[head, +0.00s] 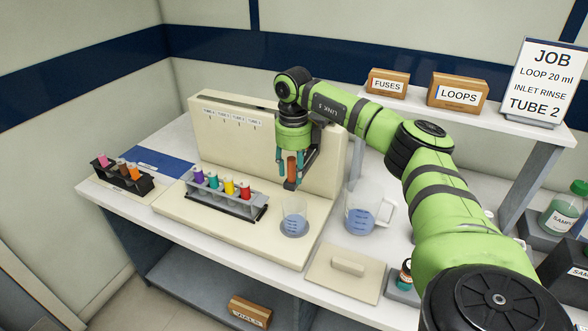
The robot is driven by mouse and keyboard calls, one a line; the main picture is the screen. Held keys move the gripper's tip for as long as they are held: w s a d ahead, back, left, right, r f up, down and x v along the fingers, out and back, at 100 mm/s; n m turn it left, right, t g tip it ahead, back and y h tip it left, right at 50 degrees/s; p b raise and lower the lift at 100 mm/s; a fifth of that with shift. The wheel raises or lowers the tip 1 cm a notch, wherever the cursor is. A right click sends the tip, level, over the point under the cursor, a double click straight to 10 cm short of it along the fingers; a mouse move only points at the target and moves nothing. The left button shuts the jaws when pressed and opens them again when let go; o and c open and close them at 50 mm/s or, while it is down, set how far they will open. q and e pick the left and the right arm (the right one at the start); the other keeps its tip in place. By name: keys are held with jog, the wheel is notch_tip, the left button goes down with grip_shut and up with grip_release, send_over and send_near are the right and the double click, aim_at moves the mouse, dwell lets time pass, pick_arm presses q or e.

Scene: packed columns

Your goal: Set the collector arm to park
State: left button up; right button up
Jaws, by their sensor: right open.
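The collector is a cream unit with an upright back panel (225,150); small labels reading tube numbers run along its top left. A brown-orange upright piece with a dark lower end (291,170), which looks like the collector arm, stands at the panel's right part. My right gripper (296,170) points down in front of the panel, its teal fingers open and on either side of this piece. I cannot tell whether they touch it. My gripper and wrist hide the panel behind them, so any park mark there is hidden. My left gripper is not in view.
A rack of several coloured tubes (228,199) stands on the unit's base, left of a beaker (294,219). A smaller tube rack (121,180) is far left. A shelf (455,110) holds boxes and a job sign (544,85).

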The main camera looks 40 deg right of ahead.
notch_tip(320, 180, up, 12)
jog(key=shift+s+f, duration=0.15)
jog(key=shift+f, duration=0.05)
dwell(0.5)
